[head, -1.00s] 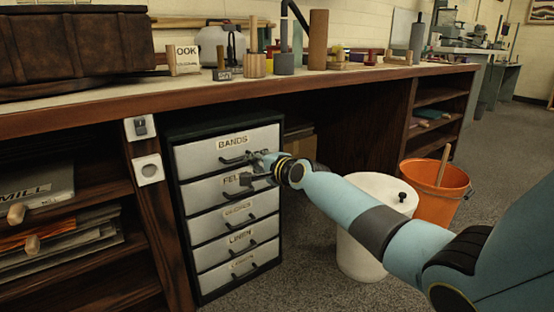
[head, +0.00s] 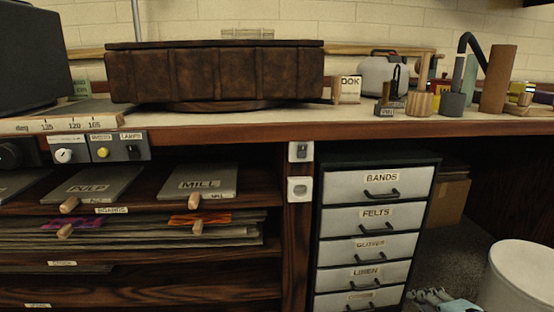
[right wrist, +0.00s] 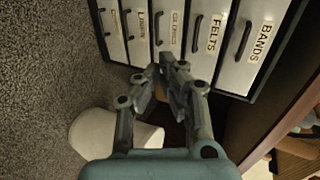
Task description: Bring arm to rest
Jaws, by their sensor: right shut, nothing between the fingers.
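My right gripper (head: 430,296) shows only in part at the bottom edge of the head view, low beside the drawer unit. In the right wrist view its fingers (right wrist: 172,72) are together with nothing held between them. The drawer unit with its black frame (head: 433,200) stands under the bench. Its drawers, among them BANDS (head: 405,182), FELTS (head: 405,214) and LINEN (head: 395,274), look closed. In the right wrist view the gripper is in front of the drawers, apart from the FELTS drawer (right wrist: 210,45) and BANDS drawer (right wrist: 255,45). My left gripper is not in view.
A white bin (head: 520,275) stands on the floor right of the gripper; it also shows in the wrist view (right wrist: 92,130). The bench top (head: 250,125) carries a dark ribbed case (head: 215,78) and several tools. Open shelves with boards are at left.

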